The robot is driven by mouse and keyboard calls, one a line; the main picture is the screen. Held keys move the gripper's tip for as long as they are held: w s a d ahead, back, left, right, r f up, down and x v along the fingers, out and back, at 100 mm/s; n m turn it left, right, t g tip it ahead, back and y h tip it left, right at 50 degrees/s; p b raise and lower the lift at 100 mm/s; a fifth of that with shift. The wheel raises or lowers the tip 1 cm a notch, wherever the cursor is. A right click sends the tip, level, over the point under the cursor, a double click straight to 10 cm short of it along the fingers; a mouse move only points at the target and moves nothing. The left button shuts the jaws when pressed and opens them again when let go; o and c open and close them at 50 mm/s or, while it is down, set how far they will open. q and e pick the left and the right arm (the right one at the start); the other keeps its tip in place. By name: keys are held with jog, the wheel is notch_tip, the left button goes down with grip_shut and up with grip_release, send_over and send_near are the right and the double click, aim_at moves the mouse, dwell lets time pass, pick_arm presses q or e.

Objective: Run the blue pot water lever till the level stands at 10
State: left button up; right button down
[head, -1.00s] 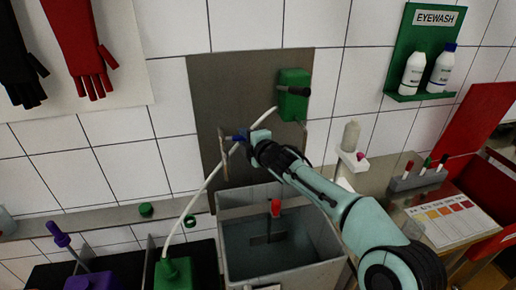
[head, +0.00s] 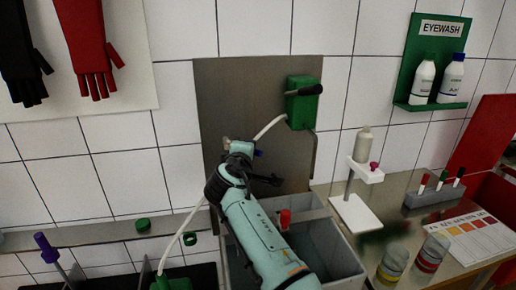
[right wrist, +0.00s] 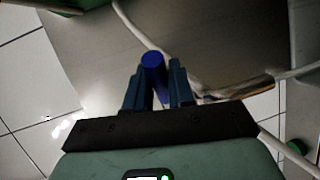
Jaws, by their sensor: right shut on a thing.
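The blue lever (head: 259,153) is on the grey wall panel (head: 225,95). Only a small part of it shows beside my right gripper (head: 240,150) in the head view. In the right wrist view, the blue round end of the lever (right wrist: 152,62) stands between the two dark fingers of the right gripper (right wrist: 160,78), which is shut on it. No readable water level shows. My right arm hides much of the grey tank (head: 340,262) below. My left gripper is not in view.
A green box with a black handle (head: 302,103) is above right of the lever, with a white hose (head: 268,127) by it. A red-topped part (head: 285,219) is at the tank. A white stand with a bottle (head: 357,200) is to the right.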

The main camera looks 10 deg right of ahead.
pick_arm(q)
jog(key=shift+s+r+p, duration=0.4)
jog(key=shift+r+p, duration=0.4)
pick_arm(e)
jog(key=shift+s+a+m+g+h, duration=0.2)
jog(key=shift+m+g+h, duration=0.1)
jog(key=shift+m+h, duration=0.2)
jog(key=shift+s+a+m+g+h, duration=0.15)
jog(key=shift+m+g+h, duration=0.2)
jog(key=shift+h, duration=0.25)
jog(key=c, duration=1.1)
grip_release()
jog(key=shift+o, duration=0.2)
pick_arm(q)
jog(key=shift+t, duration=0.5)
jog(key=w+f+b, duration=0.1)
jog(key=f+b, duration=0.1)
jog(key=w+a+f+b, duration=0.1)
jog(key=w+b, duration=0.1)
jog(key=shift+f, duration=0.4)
pick_arm(e)
jog(key=v, duration=1.3)
jog(key=shift+s, duration=0.2)
jog(key=shift+a, duration=0.1)
